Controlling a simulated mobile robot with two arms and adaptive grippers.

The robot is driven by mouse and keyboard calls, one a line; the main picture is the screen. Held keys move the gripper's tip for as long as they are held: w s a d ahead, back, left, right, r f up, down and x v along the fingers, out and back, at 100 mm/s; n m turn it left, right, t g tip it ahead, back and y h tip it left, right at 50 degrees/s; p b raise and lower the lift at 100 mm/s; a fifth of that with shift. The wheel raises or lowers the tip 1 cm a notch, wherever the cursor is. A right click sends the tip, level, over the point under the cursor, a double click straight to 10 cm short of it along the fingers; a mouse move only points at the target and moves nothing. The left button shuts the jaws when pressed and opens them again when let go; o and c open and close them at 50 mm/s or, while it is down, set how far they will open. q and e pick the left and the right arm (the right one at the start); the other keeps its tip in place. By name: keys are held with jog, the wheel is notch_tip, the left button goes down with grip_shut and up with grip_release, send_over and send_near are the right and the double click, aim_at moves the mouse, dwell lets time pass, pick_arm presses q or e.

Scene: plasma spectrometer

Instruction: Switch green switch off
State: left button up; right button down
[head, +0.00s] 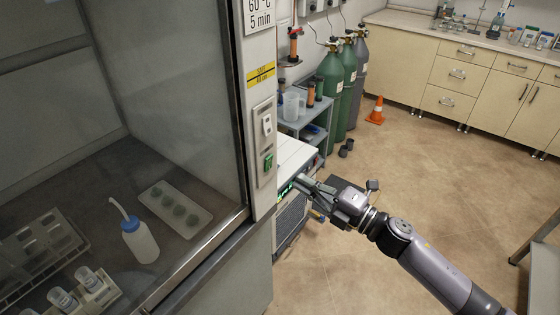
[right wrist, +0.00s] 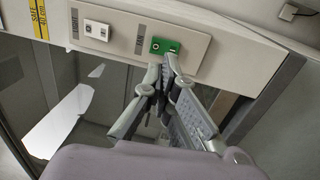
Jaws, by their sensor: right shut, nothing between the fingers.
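The green switch (head: 268,163) sits on a pale panel on the front post of the fume hood. It also shows in the right wrist view (right wrist: 165,46), at the end of the panel. My right gripper (head: 299,185) is shut and empty, to the right of and slightly below the switch in the head view. In the right wrist view my right gripper's fingertips (right wrist: 167,60) come together just at the lower edge of the green switch, overlapping it a little. I cannot tell whether they touch it. My left gripper is not in view.
A white switch (head: 267,125) sits above the green one on the same panel. The hood's glass (head: 165,80) is to the left, with a wash bottle (head: 139,240) behind it. Gas cylinders (head: 331,95) and an orange cone (head: 376,111) stand farther back. Open floor lies right.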

aim_at(271, 158)
jog(key=p+x, duration=0.1)
jog(key=x, duration=0.5)
jog(key=shift+w+a+r+p, duration=0.15)
jog(key=shift+a+p, duration=0.05)
jog(key=shift+p, duration=0.2)
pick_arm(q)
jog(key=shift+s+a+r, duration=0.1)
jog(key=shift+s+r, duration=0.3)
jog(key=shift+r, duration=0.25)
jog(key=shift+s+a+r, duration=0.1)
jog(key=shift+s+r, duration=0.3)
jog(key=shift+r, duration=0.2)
pick_arm(e)
jog(key=shift+w+a, duration=0.35)
jog(key=shift+a, duration=0.15)
jog(key=shift+w+a+r, duration=0.2)
jog(key=shift+a, duration=0.05)
jog(key=shift+s+d+r, duration=0.1)
jog(key=shift+r, duration=0.25)
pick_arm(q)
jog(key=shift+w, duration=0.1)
